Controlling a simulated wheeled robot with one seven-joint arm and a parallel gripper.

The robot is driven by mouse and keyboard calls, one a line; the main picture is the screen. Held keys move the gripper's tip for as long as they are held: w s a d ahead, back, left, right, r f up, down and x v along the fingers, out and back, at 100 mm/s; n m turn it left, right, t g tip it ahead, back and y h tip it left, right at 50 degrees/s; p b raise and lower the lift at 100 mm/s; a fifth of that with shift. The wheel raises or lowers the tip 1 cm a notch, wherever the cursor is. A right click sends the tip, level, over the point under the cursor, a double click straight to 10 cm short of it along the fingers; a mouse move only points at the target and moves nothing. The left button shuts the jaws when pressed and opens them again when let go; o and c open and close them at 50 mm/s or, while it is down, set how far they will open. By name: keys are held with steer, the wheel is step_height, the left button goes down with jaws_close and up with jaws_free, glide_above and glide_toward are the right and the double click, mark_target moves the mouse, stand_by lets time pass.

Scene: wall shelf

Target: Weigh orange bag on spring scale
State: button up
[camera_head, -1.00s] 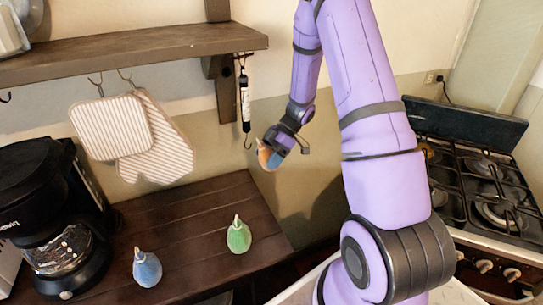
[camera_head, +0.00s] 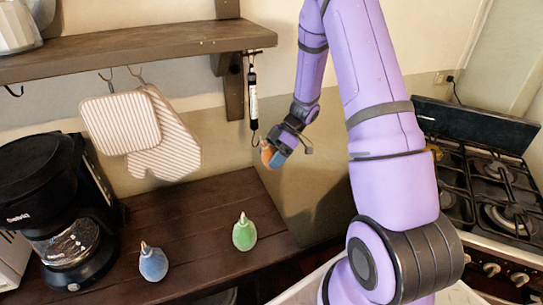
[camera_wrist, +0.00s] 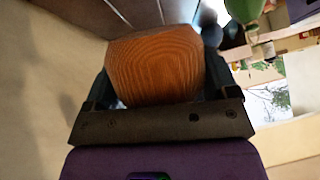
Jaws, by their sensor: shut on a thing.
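The orange bag (camera_head: 268,152) is in my gripper (camera_head: 276,154), which is shut on it near the wall. In the wrist view the orange bag (camera_wrist: 155,65) fills the space between the two dark fingers of my gripper (camera_wrist: 158,85). The spring scale (camera_head: 253,98) hangs upright from the right end of the shelf, with its hook at the lower end. The bag is just below and slightly right of that hook. I cannot tell whether the bag's loop touches the hook, since the loop is not clear in either view.
A green bag (camera_head: 244,234) and a blue bag (camera_head: 153,263) stand on the dark wooden counter (camera_head: 200,225). A coffee maker (camera_head: 60,215) is at the left. Striped oven mitts (camera_head: 165,140) hang under the wall shelf (camera_head: 140,48). A stove (camera_head: 490,180) is at the right.

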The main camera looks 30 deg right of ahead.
steer(key=shift+a, duration=0.4)
steer(key=shift+w+f, duration=0.1)
steer(key=shift+f, duration=0.1)
steer(key=shift+a+f, duration=0.25)
steer(key=shift+f, duration=0.1)
steer(key=shift+f, duration=0.15)
stand_by(0.4)
steer(key=shift+a+f, duration=0.15)
steer(key=shift+f, duration=0.2)
stand_by(0.4)
